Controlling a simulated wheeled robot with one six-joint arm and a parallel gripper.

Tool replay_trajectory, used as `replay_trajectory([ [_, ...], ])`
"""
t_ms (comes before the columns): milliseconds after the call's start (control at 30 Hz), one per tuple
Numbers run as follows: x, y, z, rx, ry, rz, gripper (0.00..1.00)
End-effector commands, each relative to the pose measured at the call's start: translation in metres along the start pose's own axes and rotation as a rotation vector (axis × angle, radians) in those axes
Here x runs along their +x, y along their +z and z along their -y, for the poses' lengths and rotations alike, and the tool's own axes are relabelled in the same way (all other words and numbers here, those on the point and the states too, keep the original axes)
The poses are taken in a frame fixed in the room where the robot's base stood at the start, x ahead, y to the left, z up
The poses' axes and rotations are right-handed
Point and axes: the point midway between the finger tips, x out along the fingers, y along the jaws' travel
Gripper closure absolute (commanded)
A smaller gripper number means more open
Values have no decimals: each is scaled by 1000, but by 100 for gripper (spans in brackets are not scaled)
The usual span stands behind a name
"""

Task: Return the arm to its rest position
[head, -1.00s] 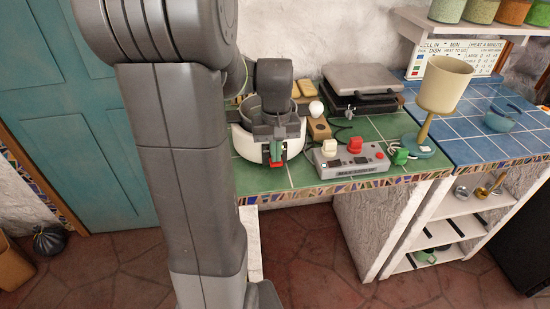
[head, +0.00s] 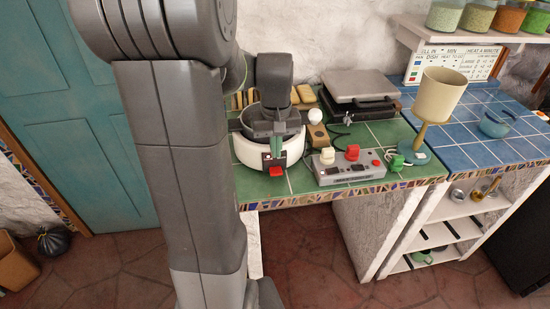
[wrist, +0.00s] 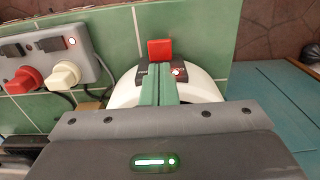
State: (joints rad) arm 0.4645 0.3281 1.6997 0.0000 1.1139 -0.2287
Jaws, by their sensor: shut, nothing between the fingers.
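My gripper (head: 278,150) is shut and empty, its green fingers pressed together. In the head view it hangs over the front of a round white appliance (head: 246,153) on the green tiled counter. In the wrist view the fingers (wrist: 163,84) point at the appliance's dark front panel, just short of its red tab (wrist: 160,49) and a small lit lamp (wrist: 177,72). I cannot tell whether the fingertips touch the panel. My gripper body hides much of the appliance. My arm is bent, reaching down over the counter.
A grey switch box (head: 347,168) with red and white plugs sits right of the appliance. Behind are a sandwich press (head: 360,84) and a wooden block with a white ball (head: 315,111). A beige goblet-shaped thing (head: 441,95) stands further right. The floor at front is clear.

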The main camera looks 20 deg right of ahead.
Motion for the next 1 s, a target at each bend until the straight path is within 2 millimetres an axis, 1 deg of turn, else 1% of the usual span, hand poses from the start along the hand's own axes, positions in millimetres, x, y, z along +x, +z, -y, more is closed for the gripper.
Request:
replay_trajectory([
  [33,-10,0,0,0,0,-1,100],
  [200,-23,0,0,0,0,-1,100],
  [567,-21,0,0,0,0,0,100],
  [767,-13,0,0,0,0,0,100],
  [1000,10,0,0,0,0,1,100],
])
